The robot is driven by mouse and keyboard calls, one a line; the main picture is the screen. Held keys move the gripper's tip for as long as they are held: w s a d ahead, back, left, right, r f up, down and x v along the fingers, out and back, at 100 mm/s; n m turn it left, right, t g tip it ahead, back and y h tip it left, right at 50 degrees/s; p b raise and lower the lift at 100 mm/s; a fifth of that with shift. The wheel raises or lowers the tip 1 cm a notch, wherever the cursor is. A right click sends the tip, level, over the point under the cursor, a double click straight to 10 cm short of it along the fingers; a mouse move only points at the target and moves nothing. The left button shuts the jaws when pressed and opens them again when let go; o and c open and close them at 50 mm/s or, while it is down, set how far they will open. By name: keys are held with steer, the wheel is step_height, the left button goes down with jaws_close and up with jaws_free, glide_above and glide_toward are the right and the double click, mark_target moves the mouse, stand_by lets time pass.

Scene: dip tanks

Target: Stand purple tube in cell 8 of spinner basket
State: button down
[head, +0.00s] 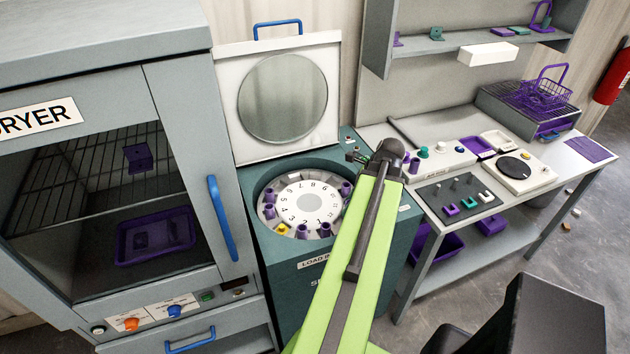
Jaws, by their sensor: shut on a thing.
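The spinner basket (306,203) sits in the open teal spinner (290,265), with a white numbered disc in its middle. Several purple tubes (269,211) and a yellow-topped one (282,229) stand in cells around its rim. Small numbers read roughly 6 to 9 at the far side; I cannot be sure which cell is 8.
The spinner's white lid (325,110) stands open behind the basket. A grey dryer (190,150) is close on the left. On the right is a bench (540,170) with fixtures, a purple wire basket (543,95) and a shelf above. My green arm crosses the spinner's right side.

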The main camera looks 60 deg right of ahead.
steer(key=w+d+m, duration=0.2)
steer(key=w+d, duration=0.3)
steer(key=d, duration=0.4)
steer(key=w+d+m+h, duration=0.1)
steer(key=w+d, duration=0.4)
steer(key=d, duration=0.4)
steer(key=w+d+m+h, duration=0.1)
steer(key=w+d+m, duration=0.1)
steer(key=w+d, duration=0.3)
steer(key=shift+w+d+f+m, duration=0.1)
steer(key=shift+w+d+m, duration=0.1)
steer(key=shift+d, duration=0.75)
steer(key=shift+w+d+f+m, duration=0.1)
steer(key=shift+w+d, duration=0.05)
steer(key=shift+d, duration=0.8)
steer(key=w+a+f+b, duration=0.2)
steer(key=w, duration=0.1)
steer(key=w+a+f+b, duration=0.2)
steer(key=w+a+b, duration=0.1)
steer(key=w+a+f+b, duration=0.2)
steer(key=w+f, duration=0.1)
steer(key=shift+w+a+b, duration=0.1)
steer(key=shift+a+b, duration=0.05)
steer(key=shift+b, duration=0.15)
step_height(320, 180, down, 4)
steer(key=b, duration=0.4)
steer(key=shift+f, duration=0.25)
steer(key=c, duration=1)
jaws_free()
steer(key=shift+r, duration=0.1)
